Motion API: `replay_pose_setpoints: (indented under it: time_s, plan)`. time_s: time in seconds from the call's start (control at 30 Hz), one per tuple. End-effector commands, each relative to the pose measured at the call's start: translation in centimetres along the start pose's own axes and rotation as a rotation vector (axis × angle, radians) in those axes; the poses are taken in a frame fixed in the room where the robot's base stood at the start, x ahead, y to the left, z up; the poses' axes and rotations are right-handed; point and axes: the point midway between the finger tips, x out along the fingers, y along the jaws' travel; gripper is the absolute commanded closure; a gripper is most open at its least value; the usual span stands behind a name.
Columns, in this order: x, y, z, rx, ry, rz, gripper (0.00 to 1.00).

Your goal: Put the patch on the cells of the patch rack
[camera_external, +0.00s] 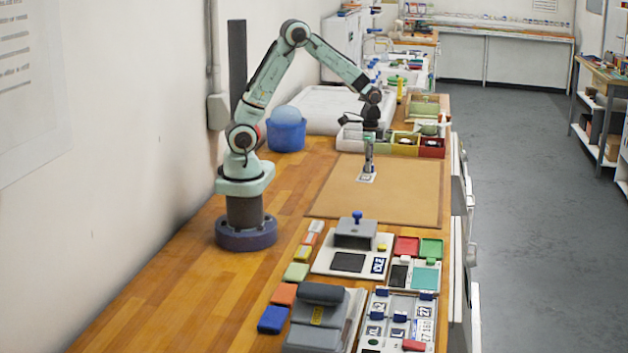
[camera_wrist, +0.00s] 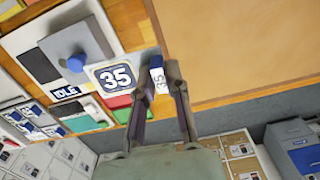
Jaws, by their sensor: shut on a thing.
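My gripper (camera_external: 368,168) is held over the brown mat, its fingers pointing down. In the wrist view its two fingertips (camera_wrist: 161,78) are close together, shut on the patch. The patch (camera_external: 366,178) is a flat white piece with dark marking at the fingertips. The patch rack (camera_external: 402,308), grey with blue pieces and lettered cells, lies at the front right, away from my gripper.
The brown mat (camera_external: 400,200) is clear around my gripper. A press with a blue knob (camera_external: 357,216) and an IDLE display (camera_external: 378,265) stands between mat and rack. Red (camera_external: 407,245) and green (camera_external: 431,247) trays lie beside it. Divided bins (camera_external: 431,148) stand behind the mat.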

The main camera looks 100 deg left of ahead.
Motion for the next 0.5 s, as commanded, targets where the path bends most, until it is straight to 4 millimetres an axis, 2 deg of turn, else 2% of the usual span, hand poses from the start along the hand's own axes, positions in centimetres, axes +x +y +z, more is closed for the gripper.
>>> replay_pose_setpoints:
  time_s: [0.03,0.1,0.2,0.3,0.4,0.5]
  plan:
    - [-1.2,1.7,-2.0,0.070,0.006,-0.003,1.00]
    - [-3.1,4.5,-4.3,0.162,0.009,-0.004,1.00]
    - [-6.1,8.9,-6.3,0.245,0.008,-0.003,1.00]
    - [-8.8,12.7,-7.1,0.275,0.007,-0.002,1.00]
    - [-11.0,15.6,-7.0,0.266,0.005,-0.001,1.00]
    - [-13.0,17.4,-6.3,0.213,0.006,-0.001,1.00]
